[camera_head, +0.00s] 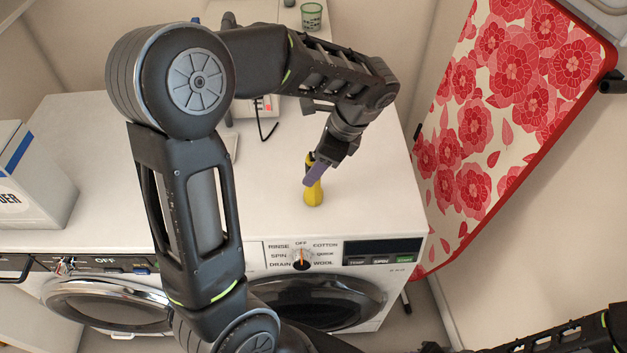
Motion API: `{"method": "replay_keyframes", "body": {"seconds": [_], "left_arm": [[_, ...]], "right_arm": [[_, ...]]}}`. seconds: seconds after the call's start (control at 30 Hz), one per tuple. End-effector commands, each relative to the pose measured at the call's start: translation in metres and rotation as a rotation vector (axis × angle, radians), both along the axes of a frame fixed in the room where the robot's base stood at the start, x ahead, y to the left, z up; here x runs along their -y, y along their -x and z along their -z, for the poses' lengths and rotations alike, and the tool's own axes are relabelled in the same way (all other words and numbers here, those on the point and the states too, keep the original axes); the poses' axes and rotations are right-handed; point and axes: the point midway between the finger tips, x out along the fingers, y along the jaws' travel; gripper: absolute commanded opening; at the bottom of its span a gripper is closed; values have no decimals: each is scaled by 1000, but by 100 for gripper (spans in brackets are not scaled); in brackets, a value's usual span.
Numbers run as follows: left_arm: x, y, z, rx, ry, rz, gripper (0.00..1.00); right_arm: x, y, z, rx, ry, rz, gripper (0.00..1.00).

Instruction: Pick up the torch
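The torch (313,194) is yellow with a dark part near its upper end. It stands upright on the white worktop near the front edge, above the right-hand machine. My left gripper (316,172) reaches down to it from above and behind. One purple finger crosses in front of the torch's upper part; the other finger is hidden. I cannot tell whether the fingers are closed on the torch. My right arm comes in at the bottom right. Only a bit of its gripper (432,347) shows at the bottom edge.
A white and blue box (45,190) stands at the left of the worktop (100,150). A device with a black cable (265,106) and a green cup (312,15) are behind. A floral ironing board (500,110) leans at the right. Front-loading machines (345,290) are below.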

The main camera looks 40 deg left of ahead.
Motion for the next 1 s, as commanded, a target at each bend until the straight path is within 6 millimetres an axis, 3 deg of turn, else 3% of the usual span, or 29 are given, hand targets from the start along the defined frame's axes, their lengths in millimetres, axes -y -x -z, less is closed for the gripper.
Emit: {"method": "replay_keyframes", "body": {"seconds": [0.33,0.93,1.0], "left_arm": [[-16,7,38,-3,0,0,55],[-16,6,39,0,0,0,55],[-16,6,39,0,0,0,49]], "right_arm": [[1,1,-10,-4,3,2,30],[1,1,-10,-4,3,1,30],[1,1,-10,-4,3,1,30]]}}
